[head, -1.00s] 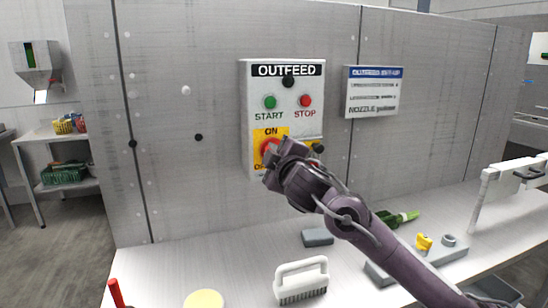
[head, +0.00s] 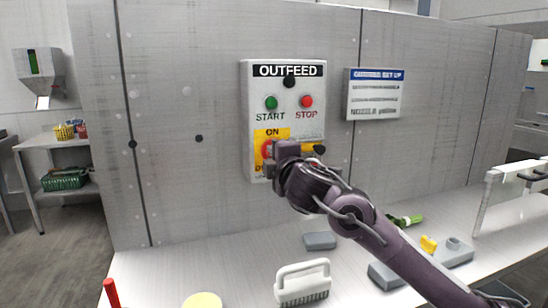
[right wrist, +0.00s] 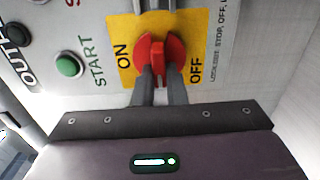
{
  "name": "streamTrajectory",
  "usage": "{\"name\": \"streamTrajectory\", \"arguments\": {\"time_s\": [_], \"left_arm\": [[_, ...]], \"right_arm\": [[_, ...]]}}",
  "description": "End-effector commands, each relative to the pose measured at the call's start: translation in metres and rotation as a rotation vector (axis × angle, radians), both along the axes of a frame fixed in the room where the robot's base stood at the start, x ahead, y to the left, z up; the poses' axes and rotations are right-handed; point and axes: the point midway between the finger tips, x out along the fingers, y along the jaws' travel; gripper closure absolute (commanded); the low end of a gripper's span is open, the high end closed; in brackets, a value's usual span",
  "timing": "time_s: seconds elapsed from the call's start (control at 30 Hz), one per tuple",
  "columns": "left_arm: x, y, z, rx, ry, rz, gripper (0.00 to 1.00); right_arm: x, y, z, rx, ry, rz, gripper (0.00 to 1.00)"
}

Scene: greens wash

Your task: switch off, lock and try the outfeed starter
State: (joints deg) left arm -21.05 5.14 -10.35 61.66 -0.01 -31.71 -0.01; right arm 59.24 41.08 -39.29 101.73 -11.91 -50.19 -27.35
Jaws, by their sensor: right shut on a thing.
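The outfeed starter box (head: 313,128) is on the grey wall panel, with a green START button (head: 271,102) and a red STOP button (head: 306,101). Its red rotary switch (right wrist: 174,48) sits on a yellow plate (right wrist: 123,25) between ON and OFF. My right gripper (right wrist: 160,80) is shut on the switch's red grip, one finger on each side. The grip runs up and down in the wrist view, across the ON–OFF line. In the head view my right gripper (head: 272,153) partly hides the switch and the lettering below it. My left gripper is out of view.
A sign (head: 374,95) hangs right of the box. On the counter are a white brush (head: 302,284), a grey block (head: 320,241), a small yellow thing (head: 428,244) on a grey base, and a green thing (head: 405,221). A red rod (head: 112,292) stands at lower left.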

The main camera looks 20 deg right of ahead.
Motion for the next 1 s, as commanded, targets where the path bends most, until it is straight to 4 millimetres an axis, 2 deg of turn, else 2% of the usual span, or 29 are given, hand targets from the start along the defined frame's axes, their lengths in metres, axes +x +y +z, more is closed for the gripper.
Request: {"name": "streamTrajectory", "arguments": {"time_s": [0.27, 0.3, 0.47, 0.77, 0.87, 1.0], "left_arm": [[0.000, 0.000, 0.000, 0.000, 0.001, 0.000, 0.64], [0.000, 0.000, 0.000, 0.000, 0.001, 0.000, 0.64], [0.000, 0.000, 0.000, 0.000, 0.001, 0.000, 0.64], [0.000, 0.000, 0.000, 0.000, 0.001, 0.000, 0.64], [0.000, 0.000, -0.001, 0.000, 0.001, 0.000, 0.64], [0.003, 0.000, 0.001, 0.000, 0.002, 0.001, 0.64]], "right_arm": [[0.000, 0.001, -0.002, -0.006, 0.004, 0.001, 1.00], [0.000, 0.001, -0.002, -0.006, 0.004, 0.001, 0.87], [0.000, 0.000, -0.002, -0.004, 0.003, 0.001, 0.67], [-0.002, 0.000, -0.001, -0.002, 0.001, 0.001, 0.67], [-0.010, 0.000, -0.002, -0.002, 0.002, 0.001, 0.67], [-0.033, -0.001, -0.002, -0.003, 0.001, 0.001, 0.67]]}}
